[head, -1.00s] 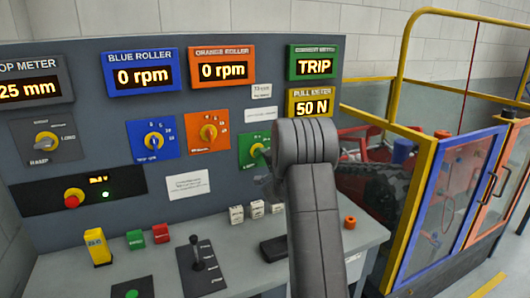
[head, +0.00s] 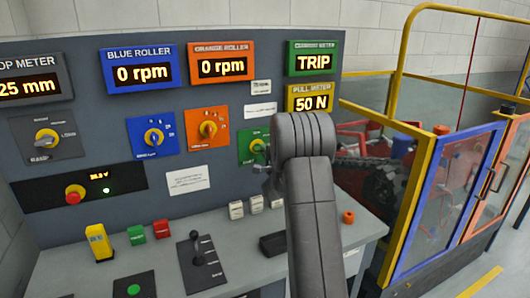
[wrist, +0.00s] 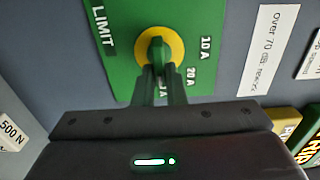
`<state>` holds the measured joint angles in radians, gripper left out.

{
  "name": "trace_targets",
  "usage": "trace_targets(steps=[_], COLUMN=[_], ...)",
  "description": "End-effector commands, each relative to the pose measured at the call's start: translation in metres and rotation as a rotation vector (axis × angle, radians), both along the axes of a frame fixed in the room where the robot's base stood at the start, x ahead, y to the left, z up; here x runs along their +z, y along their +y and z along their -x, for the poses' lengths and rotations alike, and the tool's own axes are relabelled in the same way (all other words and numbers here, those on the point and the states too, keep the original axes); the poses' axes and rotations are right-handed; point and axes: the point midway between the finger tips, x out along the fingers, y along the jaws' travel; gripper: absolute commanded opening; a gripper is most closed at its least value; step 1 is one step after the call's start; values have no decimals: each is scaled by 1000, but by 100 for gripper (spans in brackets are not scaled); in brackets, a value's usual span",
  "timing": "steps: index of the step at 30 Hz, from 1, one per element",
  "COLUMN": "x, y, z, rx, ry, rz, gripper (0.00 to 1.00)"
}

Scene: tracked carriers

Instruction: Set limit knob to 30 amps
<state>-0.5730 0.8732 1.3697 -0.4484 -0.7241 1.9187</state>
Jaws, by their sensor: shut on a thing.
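The limit knob (head: 257,146) is a yellow disc with a raised grip on a green plate (head: 244,146), partly hidden behind my arm in the head view. In the wrist view the limit knob (wrist: 175,46) sits on the green plate (wrist: 125,60) marked LIMIT, 10 A and 20 A. A lower mark is mostly covered by my fingers. My gripper (wrist: 158,70) is shut on the knob's raised grip. I cannot tell exactly which mark the knob points to. The green-framed current display (head: 314,62) reads TRIP.
A blue roller knob (head: 154,137) and an orange roller knob (head: 208,129) are left of the limit knob. The pull meter (head: 311,102) reads 50 N. A lever (head: 196,248) and several small blocks stand on the desk below. A fenced machine is at right.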

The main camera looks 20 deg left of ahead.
Motion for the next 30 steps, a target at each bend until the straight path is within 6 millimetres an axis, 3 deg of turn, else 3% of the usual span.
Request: trace_targets(steps=[4,5,8,20,30], x=[-2,-2,-2,0,-3], y=[-1,-1,0,-5,-52], z=[0,0,0,4,43], rx=[-1,-1,-1,-1,-2], ry=[2,2,1,-2,0], rz=[2,2,3,1,3], gripper=[0,13,32,33,33])
